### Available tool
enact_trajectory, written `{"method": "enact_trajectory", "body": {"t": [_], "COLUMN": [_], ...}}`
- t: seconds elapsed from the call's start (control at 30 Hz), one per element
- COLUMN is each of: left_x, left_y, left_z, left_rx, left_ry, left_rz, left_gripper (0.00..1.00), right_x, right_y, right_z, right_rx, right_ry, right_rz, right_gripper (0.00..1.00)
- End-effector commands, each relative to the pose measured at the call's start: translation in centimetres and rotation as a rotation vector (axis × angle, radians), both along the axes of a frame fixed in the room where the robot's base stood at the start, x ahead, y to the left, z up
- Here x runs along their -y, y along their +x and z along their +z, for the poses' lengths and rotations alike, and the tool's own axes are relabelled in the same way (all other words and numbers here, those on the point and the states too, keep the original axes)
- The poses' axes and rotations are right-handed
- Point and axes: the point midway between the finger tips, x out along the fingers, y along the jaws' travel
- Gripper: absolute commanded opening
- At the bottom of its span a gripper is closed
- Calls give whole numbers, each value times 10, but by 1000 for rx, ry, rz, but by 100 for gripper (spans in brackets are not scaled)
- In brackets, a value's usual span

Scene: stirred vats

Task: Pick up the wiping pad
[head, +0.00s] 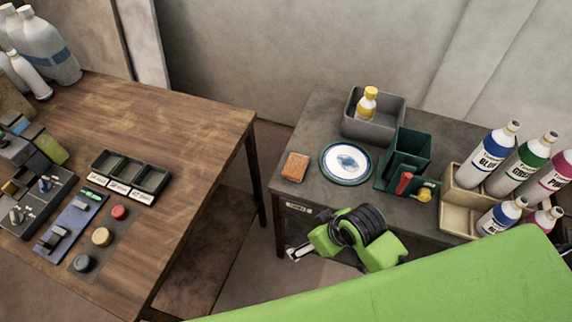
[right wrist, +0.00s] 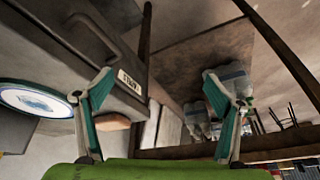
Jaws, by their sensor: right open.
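An orange-brown block, which looks like the wiping pad (head: 295,167), lies flat on the grey side table (head: 310,135) near its left front corner. It is left of a white plate with a blue rim (head: 346,162). My right gripper (head: 298,252) is in front of and below that corner, apart from the pad, mostly hidden by its own green wrist. The right wrist view shows the right gripper (right wrist: 158,85) with its fingers spread and nothing between them. My left gripper is not in view.
On the side table stand a grey bin (head: 364,128) with a yellow-capped bottle, a dark green holder (head: 406,155) and a beige crate (head: 461,219) with several bottles. A wooden table (head: 180,120) with controls stands left, across a gap.

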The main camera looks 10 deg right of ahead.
Motion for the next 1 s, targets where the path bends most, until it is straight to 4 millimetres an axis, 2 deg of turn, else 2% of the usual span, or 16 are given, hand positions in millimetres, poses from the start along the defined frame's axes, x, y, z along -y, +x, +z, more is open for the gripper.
{"method": "enact_trajectory", "body": {"t": [0.03, 0.2, 0.33, 0.47, 0.57, 0.8, 1.0], "left_x": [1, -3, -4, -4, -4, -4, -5], "left_y": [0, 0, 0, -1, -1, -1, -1], "left_z": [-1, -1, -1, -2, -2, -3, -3], "left_rx": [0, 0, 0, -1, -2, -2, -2], "left_ry": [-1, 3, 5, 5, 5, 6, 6], "left_rz": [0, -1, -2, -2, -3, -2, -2], "left_gripper": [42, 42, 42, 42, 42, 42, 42], "right_x": [-5, -21, -28, -26, -14, 38, 69], "right_y": [12, 39, 63, 94, 120, 177, 201], "right_z": [7, 17, 24, 36, 50, 95, 126], "right_rx": [17, 40, 53, 61, 57, 40, 38], "right_ry": [3, 23, 27, 17, 1, -32, -31], "right_rz": [43, 174, 277, 388, 466, 547, 545], "right_gripper": [85, 85, 85, 85, 85, 85, 85]}}
